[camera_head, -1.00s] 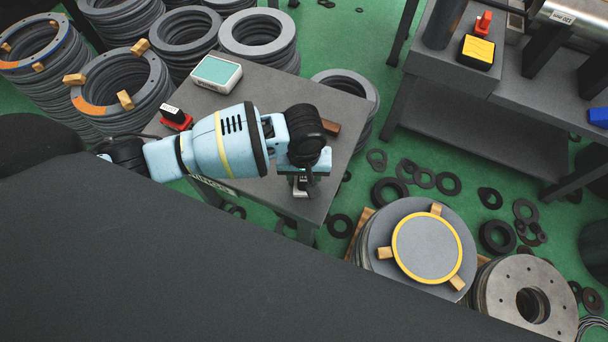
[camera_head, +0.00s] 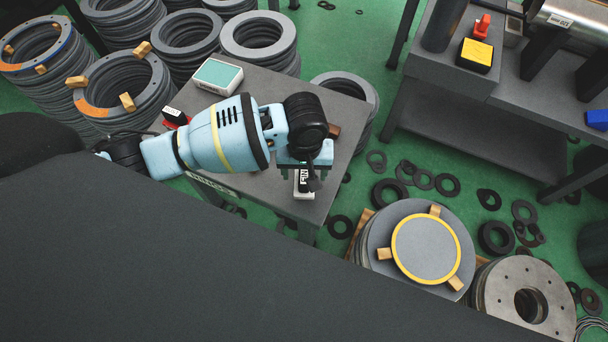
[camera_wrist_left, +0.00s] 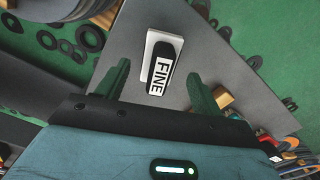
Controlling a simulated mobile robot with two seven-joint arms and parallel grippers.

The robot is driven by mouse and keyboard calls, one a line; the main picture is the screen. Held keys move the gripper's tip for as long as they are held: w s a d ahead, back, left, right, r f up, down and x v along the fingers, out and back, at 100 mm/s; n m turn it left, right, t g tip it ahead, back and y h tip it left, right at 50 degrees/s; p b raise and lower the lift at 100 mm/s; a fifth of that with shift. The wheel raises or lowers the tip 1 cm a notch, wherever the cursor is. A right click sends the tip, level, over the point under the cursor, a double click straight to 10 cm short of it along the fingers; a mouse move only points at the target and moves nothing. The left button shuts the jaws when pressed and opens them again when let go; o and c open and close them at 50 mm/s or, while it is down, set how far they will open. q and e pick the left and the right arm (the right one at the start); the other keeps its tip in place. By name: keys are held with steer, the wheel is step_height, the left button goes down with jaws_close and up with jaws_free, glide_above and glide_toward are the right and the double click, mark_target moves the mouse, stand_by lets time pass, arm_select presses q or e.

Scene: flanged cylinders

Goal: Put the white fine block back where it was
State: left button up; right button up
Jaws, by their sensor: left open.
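The white fine block (camera_head: 303,188) has a black part and a white "FINE" label. It rests on the grey table near its front edge and is partly covered by my left gripper in the head view. In the left wrist view the block (camera_wrist_left: 163,68) lies between and beyond the fingers, with a gap on each side. My left gripper (camera_wrist_left: 158,72) is open and empty, with its fingers pointing at the block. In the head view the left gripper (camera_head: 306,170) is just above the block. My right gripper is not in view.
The table (camera_head: 330,95) also carries a teal-topped white box (camera_head: 217,75), a red block with a black top (camera_head: 175,117) and a brown block (camera_head: 334,131) beside my wrist. Stacks of rings stand behind. A round flanged stack (camera_head: 427,249) is at the right.

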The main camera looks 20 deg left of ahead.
mark_target(305, 175)
arm_select(q)
step_height(305, 175, up, 7)
steer(key=shift+f+p, duration=0.2)
steer(key=shift+p, duration=0.45)
steer(key=shift+r, duration=0.75)
